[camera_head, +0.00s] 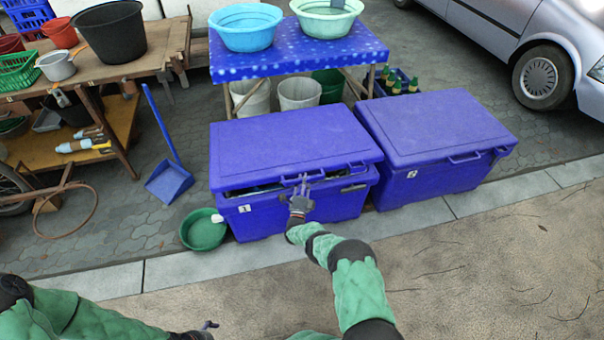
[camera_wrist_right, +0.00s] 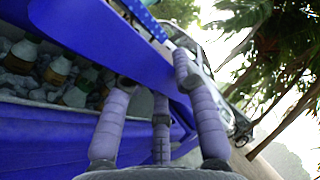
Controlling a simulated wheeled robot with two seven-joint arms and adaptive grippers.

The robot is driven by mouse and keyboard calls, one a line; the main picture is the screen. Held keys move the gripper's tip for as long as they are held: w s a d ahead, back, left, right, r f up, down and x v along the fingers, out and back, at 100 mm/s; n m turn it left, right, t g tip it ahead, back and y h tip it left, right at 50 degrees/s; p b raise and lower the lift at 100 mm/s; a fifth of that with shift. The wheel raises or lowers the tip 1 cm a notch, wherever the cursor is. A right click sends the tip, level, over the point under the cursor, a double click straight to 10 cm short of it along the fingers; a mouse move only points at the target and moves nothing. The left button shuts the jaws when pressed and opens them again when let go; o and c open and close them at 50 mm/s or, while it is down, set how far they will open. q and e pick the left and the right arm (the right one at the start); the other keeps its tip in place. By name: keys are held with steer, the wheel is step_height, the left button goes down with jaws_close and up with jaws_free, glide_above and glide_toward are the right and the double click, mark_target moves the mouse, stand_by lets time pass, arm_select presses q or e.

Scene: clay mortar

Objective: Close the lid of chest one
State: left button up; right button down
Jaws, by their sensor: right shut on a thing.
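Chest one (camera_head: 280,222), blue and marked 1, stands in the middle of the head view. Its lid (camera_head: 290,142) is partly lowered, with a dark gap along the front between lid and body. My right gripper (camera_head: 302,184) is at the lid's front edge by its handle, shut on the lid. In the right wrist view the purple fingers (camera_wrist_right: 155,88) are at the edge of the blue lid (camera_wrist_right: 105,45). Bottles (camera_wrist_right: 58,70) among ice show inside the chest. My left gripper (camera_head: 207,326) is low in the head view; its fingers are too small to tell.
Chest two (camera_head: 430,180), its lid down, stands close on the right. A green bowl (camera_head: 203,230) lies at chest one's left front corner. A blue dustpan (camera_head: 169,182) stands further left. A blue-covered table (camera_head: 290,62) with basins is behind. The pavement in front is clear.

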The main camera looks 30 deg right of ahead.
arm_select(q)
steer(key=shift+w, duration=0.5)
arm_select(e)
steer(key=shift+d+f, duration=0.15)
steer(key=shift+f, duration=0.5)
steer(key=shift+h, duration=0.3)
steer(key=c, duration=1)
jaws_free()
steer(key=shift+w, duration=0.1)
arm_select(q)
steer(key=shift+w, duration=0.1)
arm_select(e)
steer(key=shift+o, duration=0.2)
steer(key=shift+f, duration=0.1)
steer(key=v, duration=1.2)
steer(key=shift+f, duration=0.2)
